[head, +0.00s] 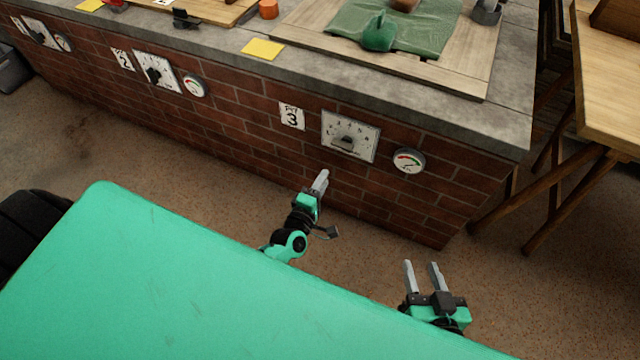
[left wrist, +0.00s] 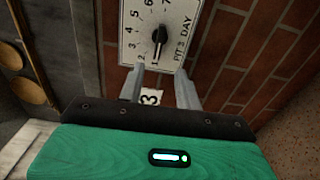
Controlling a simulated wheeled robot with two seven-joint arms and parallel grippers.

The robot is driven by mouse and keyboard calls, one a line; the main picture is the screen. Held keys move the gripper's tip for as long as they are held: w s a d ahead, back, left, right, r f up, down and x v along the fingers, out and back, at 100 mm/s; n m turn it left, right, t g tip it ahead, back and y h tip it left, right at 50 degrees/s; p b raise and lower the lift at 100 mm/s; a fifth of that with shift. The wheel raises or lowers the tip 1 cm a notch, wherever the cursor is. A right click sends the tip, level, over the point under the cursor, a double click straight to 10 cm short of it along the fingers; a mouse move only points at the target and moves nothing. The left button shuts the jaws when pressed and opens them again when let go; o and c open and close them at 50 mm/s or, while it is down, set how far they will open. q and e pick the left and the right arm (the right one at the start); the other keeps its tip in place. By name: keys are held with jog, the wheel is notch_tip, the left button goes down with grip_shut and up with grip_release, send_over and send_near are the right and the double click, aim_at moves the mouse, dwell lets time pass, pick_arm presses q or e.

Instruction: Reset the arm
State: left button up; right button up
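My left gripper (head: 320,182) is in front of the brick wall, below and left of the pit 3 dial (head: 364,133). In the left wrist view its two fingers (left wrist: 160,88) stand apart with nothing between them held, so it is open. The dial with its black knob (left wrist: 159,37) shows beyond the fingertips in that view, and they look apart from it. My right gripper (head: 422,268) is low at the right in the head view, over the floor. Its two fingers are spread and empty.
The brick counter (head: 250,118) runs across the view with gauges, including a round one (head: 409,161). On its top lie a green cloth (head: 425,25), a yellow note (head: 262,49) and an orange cup (head: 268,9). A wooden table (head: 610,90) stands at right. Brown floor (head: 140,160) is clear.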

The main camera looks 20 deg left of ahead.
pick_arm(q)
jog(key=shift+s, duration=0.65)
pick_arm(e)
jog(key=shift+d, duration=0.1)
